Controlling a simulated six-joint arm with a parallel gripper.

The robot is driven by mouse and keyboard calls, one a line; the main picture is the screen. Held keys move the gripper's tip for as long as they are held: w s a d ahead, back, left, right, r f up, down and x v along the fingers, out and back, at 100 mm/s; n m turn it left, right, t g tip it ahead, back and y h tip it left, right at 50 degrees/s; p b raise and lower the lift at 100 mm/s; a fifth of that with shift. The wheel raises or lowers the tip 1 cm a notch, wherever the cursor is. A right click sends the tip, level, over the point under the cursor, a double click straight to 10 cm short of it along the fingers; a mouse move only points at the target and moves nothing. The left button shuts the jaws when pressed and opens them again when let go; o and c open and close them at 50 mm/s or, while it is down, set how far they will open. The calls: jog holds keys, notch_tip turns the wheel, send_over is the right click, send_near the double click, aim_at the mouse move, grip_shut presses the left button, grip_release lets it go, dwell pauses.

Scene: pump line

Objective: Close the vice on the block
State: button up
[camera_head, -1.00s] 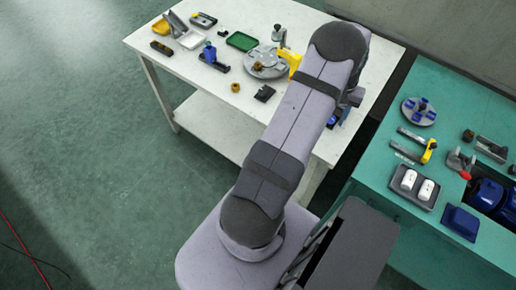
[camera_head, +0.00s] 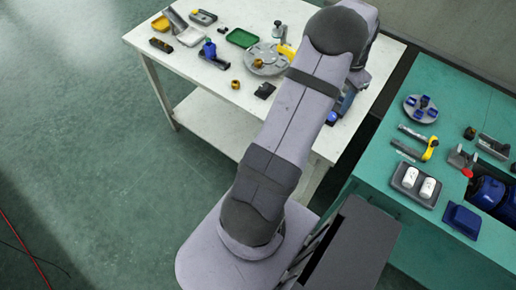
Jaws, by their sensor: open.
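A grey metal fixture with upright sides (camera_head: 493,147), which looks like the vice, stands at the right of the teal table (camera_head: 390,235). It is small in the picture, and I cannot tell whether a block sits between its sides. My arm reaches from the lower middle up over the right part of the white table (camera_head: 185,82).
Close to the fixture are a red-handled clamp (camera_head: 461,158), a yellow-handled tool (camera_head: 430,149), a tray with white pieces (camera_head: 400,188) and a round plate with blue pieces (camera_head: 421,108). Several small parts and a green tray (camera_head: 242,38) crowd the white table's back.

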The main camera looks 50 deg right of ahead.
jog(key=shift+d+n, duration=0.3)
jog(key=shift+n, duration=0.7)
jog(key=a+f+n, duration=0.1)
jog(key=a+f, duration=0.1)
jog(key=a+f+n, duration=0.1)
jog(key=a+f, duration=0.1)
jog(key=a, duration=0.1)
jog(key=shift+s+f+y, duration=0.1)
jog(key=shift+s+y, duration=0.05)
jog(key=shift+y, duration=0.15)
jog(key=w+a+n+g+y, duration=0.1)
jog(key=w+a+n, duration=0.2)
jog(key=a, duration=0.8)
jog(key=w+a+n+y, duration=0.2)
jog(key=a, duration=0.9)
jog(key=w+a+r+n+h, duration=0.1)
jog(key=w+a+r+n, duration=0.1)
jog(key=w, duration=0.3)
jog(key=shift+w+n+h, duration=0.3)
jog(key=shift+w+n, duration=0.1)
jog(key=shift+n, duration=0.1)
